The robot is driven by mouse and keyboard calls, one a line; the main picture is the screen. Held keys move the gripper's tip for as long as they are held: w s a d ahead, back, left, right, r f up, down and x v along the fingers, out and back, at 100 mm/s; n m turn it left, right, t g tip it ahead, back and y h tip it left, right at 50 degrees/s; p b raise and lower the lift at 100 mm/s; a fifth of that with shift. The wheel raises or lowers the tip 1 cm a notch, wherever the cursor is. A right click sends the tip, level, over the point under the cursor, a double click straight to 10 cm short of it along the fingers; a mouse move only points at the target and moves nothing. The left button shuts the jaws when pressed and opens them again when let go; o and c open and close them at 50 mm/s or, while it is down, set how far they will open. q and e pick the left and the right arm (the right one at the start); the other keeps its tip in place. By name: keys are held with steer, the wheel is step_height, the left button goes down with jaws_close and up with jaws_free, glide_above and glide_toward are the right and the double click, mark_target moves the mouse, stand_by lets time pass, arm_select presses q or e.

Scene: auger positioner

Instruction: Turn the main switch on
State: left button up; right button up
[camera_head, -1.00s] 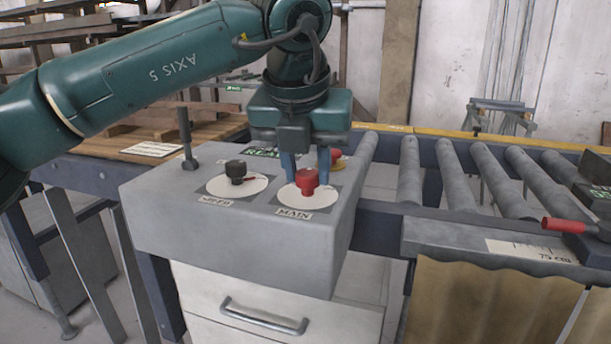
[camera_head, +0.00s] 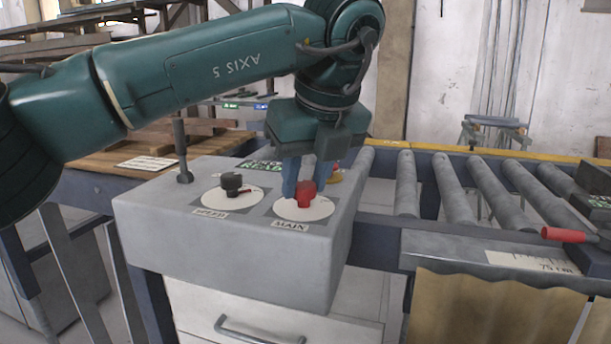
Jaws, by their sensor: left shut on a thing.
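The main switch (camera_head: 305,192) is a red knob on a round white dial above the label MAIN, on the sloping top of the grey control box (camera_head: 230,245). My left gripper (camera_head: 306,185) comes down over it from above and behind. Its blue fingers are shut on the red knob, one on each side. The fingers look turned relative to the box. The knob's far side is partly hidden by the fingers. My right gripper does not show.
A black speed knob (camera_head: 232,184) on its own dial sits just left of the main switch. A dark upright lever (camera_head: 182,150) stands at the box's back left. A yellow and red button (camera_head: 335,174) is partly hidden behind the gripper. A roller conveyor (camera_head: 460,195) runs to the right.

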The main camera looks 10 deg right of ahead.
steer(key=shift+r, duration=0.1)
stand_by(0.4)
arm_select(q)
steer(key=o, duration=0.9)
steer(key=shift+o, duration=0.2)
steer(key=p+v, duration=0.2)
steer(key=v, duration=1.1)
steer(key=shift+r+p, duration=0.15)
steer(key=shift+p, duration=0.25)
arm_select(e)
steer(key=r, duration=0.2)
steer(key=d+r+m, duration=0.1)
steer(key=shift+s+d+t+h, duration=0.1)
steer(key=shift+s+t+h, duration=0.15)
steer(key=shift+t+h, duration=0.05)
arm_select(q)
steer(key=shift+d, duration=0.1)
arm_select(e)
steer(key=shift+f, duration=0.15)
